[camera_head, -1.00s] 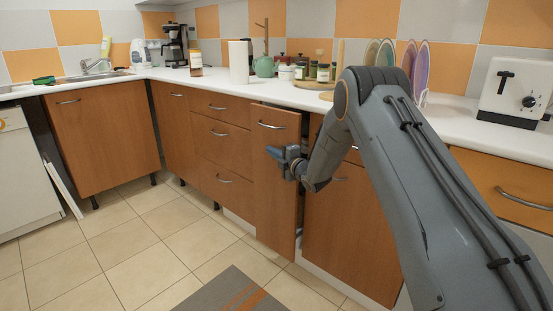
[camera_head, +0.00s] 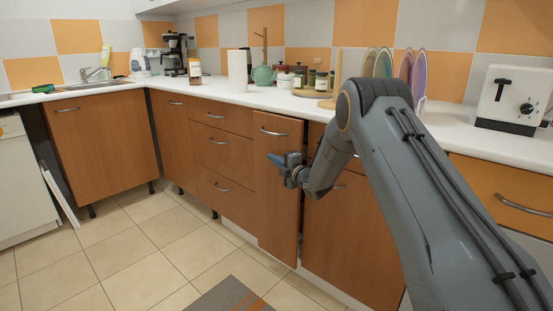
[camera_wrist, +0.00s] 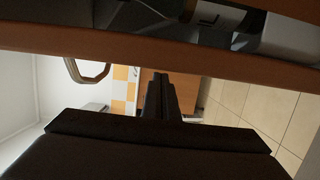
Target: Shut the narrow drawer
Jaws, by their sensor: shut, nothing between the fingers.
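The narrow drawer (camera_head: 275,215) has a tall, slim brown front with a curved metal handle near its top. It stands slightly out from the cabinets, with a thin dark gap along its right edge. My gripper (camera_head: 276,158) is shut and empty in front of the drawer's upper part, below the handle. Whether it touches the front cannot be told. In the wrist view the drawer front's edge (camera_wrist: 150,55) crosses the upper picture, with the handle (camera_wrist: 88,75) at left and dim grey contents behind. My shut fingers (camera_wrist: 160,90) show below that edge.
A wide cabinet door (camera_head: 350,230) is right of the drawer, and a stack of drawers (camera_head: 222,160) is left. The white worktop (camera_head: 225,98) above holds jars, a paper roll and plates. The tiled floor (camera_head: 150,250) in front is open, with a grey mat (camera_head: 230,297).

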